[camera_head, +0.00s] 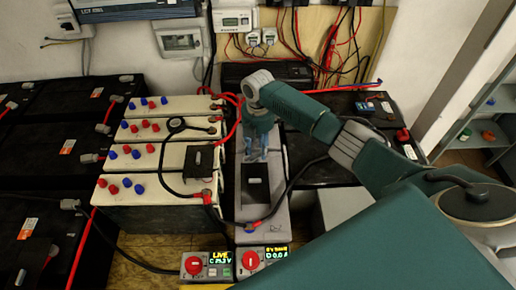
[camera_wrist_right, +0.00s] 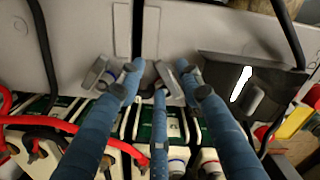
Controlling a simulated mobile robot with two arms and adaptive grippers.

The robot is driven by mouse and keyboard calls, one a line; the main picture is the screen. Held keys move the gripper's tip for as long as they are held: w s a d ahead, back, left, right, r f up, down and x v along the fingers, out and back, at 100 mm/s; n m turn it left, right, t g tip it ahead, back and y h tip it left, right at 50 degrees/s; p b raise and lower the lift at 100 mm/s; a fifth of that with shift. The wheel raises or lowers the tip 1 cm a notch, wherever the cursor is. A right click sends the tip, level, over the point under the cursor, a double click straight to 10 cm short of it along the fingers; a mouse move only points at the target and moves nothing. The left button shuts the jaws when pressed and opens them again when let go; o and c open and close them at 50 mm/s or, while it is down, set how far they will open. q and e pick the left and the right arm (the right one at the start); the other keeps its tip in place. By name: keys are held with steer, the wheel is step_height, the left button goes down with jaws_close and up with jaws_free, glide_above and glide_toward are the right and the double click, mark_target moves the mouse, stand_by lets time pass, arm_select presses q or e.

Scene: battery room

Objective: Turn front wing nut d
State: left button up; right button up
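My right gripper (camera_head: 257,150) reaches down over the long grey unit (camera_head: 249,212) in the middle of the head view. In the right wrist view its three blue fingers (camera_wrist_right: 160,76) are spread apart, with no object clearly gripped between them. Small light-grey metal pieces, which look like wing nut wings, show by the left finger (camera_wrist_right: 95,73) and between the fingers (camera_wrist_right: 166,76). The fingers hide part of them, and I cannot tell whether they touch. I cannot read a label marking wing nut d. My left gripper is out of view.
White batteries (camera_head: 150,188) with red and blue caps stand left of the arm, black batteries (camera_head: 50,160) further left. Loose black and red cables cross nearby.

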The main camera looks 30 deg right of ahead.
steer(key=shift+f, duration=0.35)
jaws_close()
steer(key=shift+s+r+m+p, duration=0.15)
steer(key=shift+r+m+p, duration=0.05)
steer(key=shift+m+p, duration=1)
steer(key=m+p, duration=0.2)
steer(key=shift+s+d+m, duration=0.1)
steer(key=shift+s+m, duration=0.05)
steer(key=shift+m, duration=0.15)
steer(key=shift+f+m+p, duration=0.1)
steer(key=shift+m+p, duration=0.55)
steer(key=shift+m, duration=0.25)
